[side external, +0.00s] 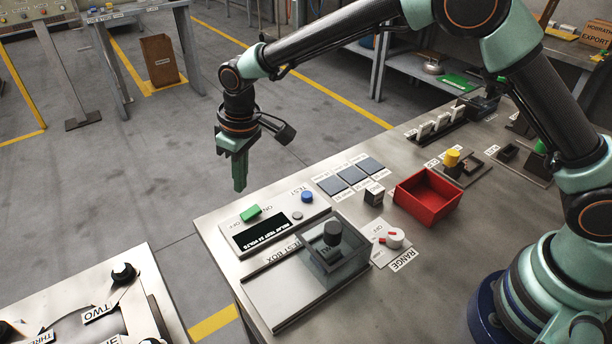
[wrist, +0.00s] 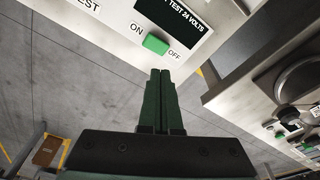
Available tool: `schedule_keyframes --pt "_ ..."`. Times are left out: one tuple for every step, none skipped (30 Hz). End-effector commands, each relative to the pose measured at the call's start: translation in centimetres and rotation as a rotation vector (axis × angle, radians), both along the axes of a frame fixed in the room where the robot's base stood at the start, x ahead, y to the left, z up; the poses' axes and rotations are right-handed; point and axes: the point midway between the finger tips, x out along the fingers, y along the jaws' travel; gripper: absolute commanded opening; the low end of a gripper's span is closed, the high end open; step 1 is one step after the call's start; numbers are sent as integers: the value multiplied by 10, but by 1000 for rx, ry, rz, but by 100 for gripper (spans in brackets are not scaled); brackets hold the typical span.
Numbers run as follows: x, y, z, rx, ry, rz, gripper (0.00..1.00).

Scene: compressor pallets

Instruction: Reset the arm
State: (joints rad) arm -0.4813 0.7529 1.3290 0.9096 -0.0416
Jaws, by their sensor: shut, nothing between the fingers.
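My gripper (side external: 239,188) hangs fingers down at the left of the metal bench, above and just beyond its far-left edge. Its green fingers are shut with nothing between them. In the wrist view my gripper (wrist: 167,75) also shows shut, its tips just short of the green ON/OFF switch (wrist: 155,44) in the picture. In the side view the green switch (side external: 251,213) sits on the test panel (side external: 228,227), to the right of and below the fingertips. The gripper looks apart from the panel.
The panel has a blue button (side external: 307,196). A second panel (side external: 165,297) stands lower left. Open floor lies left of the bench.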

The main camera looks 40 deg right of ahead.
Motion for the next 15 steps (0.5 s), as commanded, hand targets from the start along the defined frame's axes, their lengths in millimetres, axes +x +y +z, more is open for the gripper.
schedule_keyframes --pt "0 -1 2 1 -2 -2 0" --pt "0 -3 4 2 -4 -5 0" --pt "0 -6 9 4 -8 -11 0" --pt "0 -10 13 6 -12 -18 0" --pt "0 -14 19 9 -17 -25 0" --pt "-1 -22 29 13 -25 -37 0" --pt "-2 -28 37 17 -32 -50 0" --pt "-3 -36 45 20 -40 -62 0" --pt "-6 -46 57 25 -50 -79 0" --pt "-9 -54 65 29 -59 -93 0" --pt "-12 -62 74 33 -67 -107 0" --pt "-16 -73 84 37 -77 -126 0" --pt "-20 -81 92 40 -86 -139 0" --pt "-24 -89 99 43 -94 -152 0" --pt "-30 -100 107 48 -104 -171 0"
